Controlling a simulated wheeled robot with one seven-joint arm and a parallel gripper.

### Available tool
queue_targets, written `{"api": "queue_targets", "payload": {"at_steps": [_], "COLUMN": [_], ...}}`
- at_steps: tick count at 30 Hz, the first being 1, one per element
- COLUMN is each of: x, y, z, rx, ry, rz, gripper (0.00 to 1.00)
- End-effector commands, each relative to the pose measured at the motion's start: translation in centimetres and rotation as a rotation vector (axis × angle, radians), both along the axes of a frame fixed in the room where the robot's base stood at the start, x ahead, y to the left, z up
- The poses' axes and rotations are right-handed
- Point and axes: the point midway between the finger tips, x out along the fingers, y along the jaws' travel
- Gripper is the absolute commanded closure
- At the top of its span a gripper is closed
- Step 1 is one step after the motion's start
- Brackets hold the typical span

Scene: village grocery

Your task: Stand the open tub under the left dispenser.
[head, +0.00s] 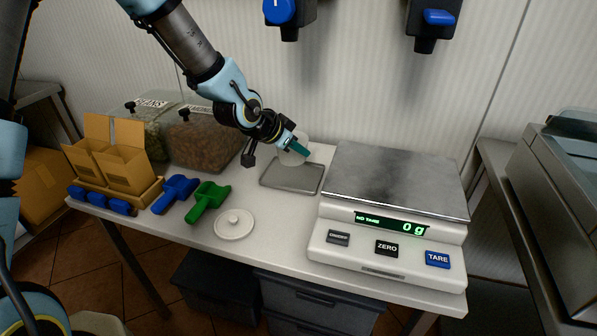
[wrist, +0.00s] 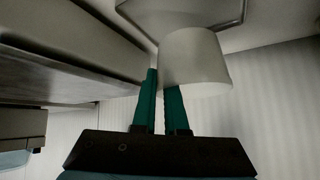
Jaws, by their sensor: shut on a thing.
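The white open tub (head: 291,158) is at the back of the grey tray (head: 283,183), below the left dispenser (head: 289,33) in the head view. My gripper (head: 297,147) is shut on the tub's wall. The wrist view also shows my gripper (wrist: 162,82), with one teal finger outside the tub (wrist: 197,60) and the other's tip hidden by its wall. The tub looks upright; I cannot tell whether its base touches the tray. The left dispenser has a blue knob and a black spout. My gripper partly covers the tub in the head view.
A scale (head: 395,180) reading 0 g stands close right of the tray. A white lid (head: 234,224), green scoop (head: 208,200) and blue scoop (head: 174,193) lie in front. Bins (head: 205,145) and cardboard boxes (head: 118,165) stand left. The right dispenser (head: 425,44) hangs above the scale.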

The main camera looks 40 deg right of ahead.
Motion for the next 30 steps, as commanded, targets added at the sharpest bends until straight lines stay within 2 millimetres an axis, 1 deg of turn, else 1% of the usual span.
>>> {"api": "queue_targets", "payload": {"at_steps": [1, 7, 13, 17, 22, 23, 30], "x": [-0.1, 0.0, 0.0, 0.0, 0.0, 0.0, 0.0], "y": [0.0, 0.0, 0.0, 0.0, 0.0, 0.0, 0.0], "z": [-0.8, -2.7, -5.5, -6.3, -6.3, -6.3, -6.3], "rx": [0.002, 0.001, 0.002, -0.001, -0.001, -0.001, -0.001], "ry": [0.003, 0.001, 0.002, -0.001, -0.001, -0.001, -0.001], "rz": [-0.001, 0.000, 0.001, 0.001, 0.000, 0.001, 0.001], "gripper": [1.00, 1.00, 1.00, 1.00, 1.00, 0.88, 0.61]}}
